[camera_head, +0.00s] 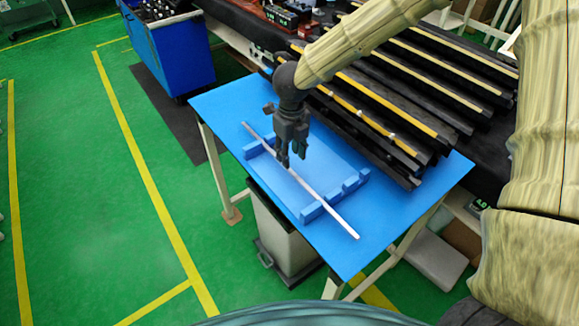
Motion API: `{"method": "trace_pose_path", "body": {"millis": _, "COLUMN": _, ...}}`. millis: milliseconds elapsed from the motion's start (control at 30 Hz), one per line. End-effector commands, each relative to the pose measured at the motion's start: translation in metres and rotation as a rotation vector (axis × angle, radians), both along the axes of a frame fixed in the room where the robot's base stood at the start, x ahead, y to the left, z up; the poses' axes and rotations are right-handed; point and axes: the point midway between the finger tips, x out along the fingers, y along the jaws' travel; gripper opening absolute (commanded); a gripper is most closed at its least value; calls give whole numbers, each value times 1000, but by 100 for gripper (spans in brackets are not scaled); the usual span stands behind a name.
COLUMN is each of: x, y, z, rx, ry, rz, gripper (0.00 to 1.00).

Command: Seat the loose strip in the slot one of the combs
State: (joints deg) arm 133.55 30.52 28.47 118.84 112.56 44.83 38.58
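The loose strip (341,221) is a thin, pale, straight bar. It runs diagonally over the blue table, and its near end reaches past the near comb. The near comb (351,183) is a low blue row of blocks with gaps. The far comb (253,151) is a similar blue piece, partly hidden by my gripper. The strip crosses both combs; I cannot tell whether it lies in a slot or above one. My gripper (291,160) points down at the strip between the combs. Its dark fingertips are at the strip, but their grip on it is unclear.
The blue tabletop (225,103) is mostly bare around the combs. Black rails with yellow strips (400,125) lie along its back right side. A grey bin (283,235) stands under the table. A blue cabinet (180,55) stands at the back left.

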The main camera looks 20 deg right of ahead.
Motion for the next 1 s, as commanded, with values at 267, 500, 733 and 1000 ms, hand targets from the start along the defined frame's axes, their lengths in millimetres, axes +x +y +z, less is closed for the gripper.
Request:
{"method": "trace_pose_path", "body": {"millis": 267, "x": 24, "y": -1, "z": -29, "rx": -4, "ry": 25, "rz": -2, "gripper": 38}}
{"method": "trace_pose_path", "body": {"millis": 500, "x": 22, "y": -3, "z": -56, "rx": -4, "ry": 24, "rz": -3, "gripper": 38}}
{"method": "trace_pose_path", "body": {"millis": 733, "x": 23, "y": -3, "z": -72, "rx": -3, "ry": 23, "rz": -3, "gripper": 38}}
{"method": "trace_pose_path", "body": {"millis": 1000, "x": 25, "y": -3, "z": -75, "rx": -2, "ry": 26, "rz": -4, "gripper": 30}}
